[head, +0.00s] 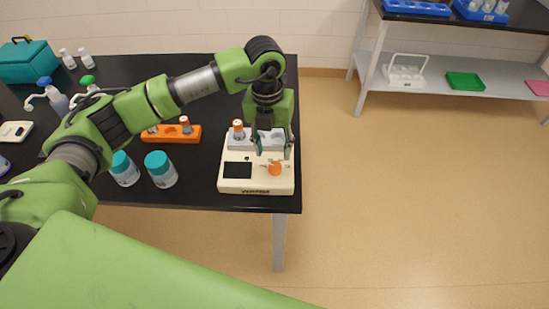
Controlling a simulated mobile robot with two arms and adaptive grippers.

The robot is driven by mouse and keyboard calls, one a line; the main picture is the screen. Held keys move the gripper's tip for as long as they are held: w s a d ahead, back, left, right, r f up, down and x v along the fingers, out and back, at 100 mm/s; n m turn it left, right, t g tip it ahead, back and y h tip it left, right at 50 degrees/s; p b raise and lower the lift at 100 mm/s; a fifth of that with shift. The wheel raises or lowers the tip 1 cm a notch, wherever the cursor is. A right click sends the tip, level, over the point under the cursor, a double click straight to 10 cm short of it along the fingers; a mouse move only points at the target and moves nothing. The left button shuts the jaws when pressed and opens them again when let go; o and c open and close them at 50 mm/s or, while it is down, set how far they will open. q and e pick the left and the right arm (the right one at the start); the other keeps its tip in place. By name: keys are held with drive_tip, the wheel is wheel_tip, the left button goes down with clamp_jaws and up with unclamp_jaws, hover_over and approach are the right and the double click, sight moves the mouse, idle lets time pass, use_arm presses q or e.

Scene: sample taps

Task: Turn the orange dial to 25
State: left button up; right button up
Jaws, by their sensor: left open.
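The orange dial (275,168) is on the front right of a cream bench device (230,185) at the right end of the black table. The device has a dark screen on its left. The numbers around the dial are too small to read, so I cannot tell its setting. My left gripper (273,152) points down over the device, just behind the dial. Its fingers are apart with nothing seen between them. I cannot tell whether a fingertip touches the device. My right gripper is not in view.
An orange-capped vial (238,128) stands at the device's back left. An orange rack (160,134) and two teal-capped jars (160,170) are left of the device. A teal case (27,62) sits at the far left. The floor right of the table is clear up to a shelf (460,75).

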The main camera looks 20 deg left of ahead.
sight(275, 165)
use_arm(q)
drive_tip(key=f, duration=0.2)
drive_tip(key=f+p, duration=0.1)
drive_tip(key=f, duration=0.3)
drive_tip(key=shift+d+f, duration=0.2)
drive_tip(key=shift+d, duration=0.05)
drive_tip(key=shift+c, duration=0.2)
drive_tip(key=c, duration=1)
